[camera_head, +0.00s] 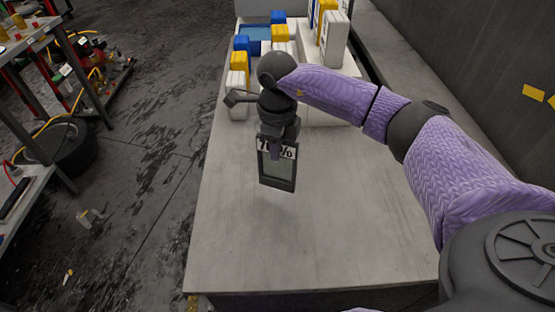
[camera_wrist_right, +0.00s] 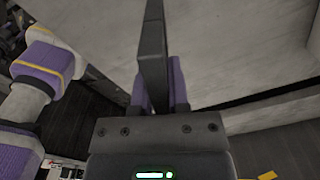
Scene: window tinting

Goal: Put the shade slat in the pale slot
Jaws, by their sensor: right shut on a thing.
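The shade slat (camera_head: 276,169) is a dark-framed panel with a grey pane and a white label at its top whose text ends in a percent sign, partly covered. It hangs upright above the table in the head view. My right gripper (camera_head: 276,146) is shut on its top edge. In the right wrist view the slat (camera_wrist_right: 153,50) is seen edge-on as a dark bar between the purple fingers of my right gripper (camera_wrist_right: 160,88). I cannot make out the pale slot; the arm covers part of the back of the table. My left gripper is not in view.
The grey table (camera_head: 330,230) is clear at its front and middle. White blocks with blue and yellow tops (camera_head: 238,75) and taller white and yellow blocks (camera_head: 334,38) stand at the back, beside a blue-topped tray (camera_head: 254,32). A wall runs along the right.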

